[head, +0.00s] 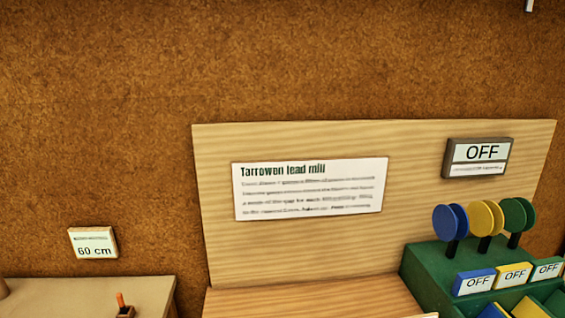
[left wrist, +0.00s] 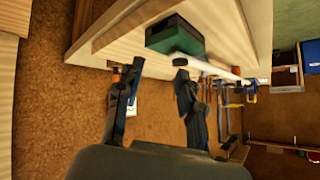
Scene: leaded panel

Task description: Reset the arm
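My left gripper (left wrist: 158,66) shows in the left wrist view. Its two dark fingers stand apart with nothing held between them. Beyond the fingertips are a pale wooden structure (left wrist: 235,22) and a dark green block (left wrist: 177,36). I cannot tell the distance from the fingers to them. Neither gripper shows in the head view, and my right gripper is in no frame.
In the head view, a wooden panel (head: 300,252) bears a "Tarrowen lead mill" sign (head: 310,188) and an "OFF" sign (head: 480,153). A green stepped stand (head: 428,270) holds blue, yellow and green discs. A bench (head: 70,295) with an orange-handled lever (head: 123,305) is left.

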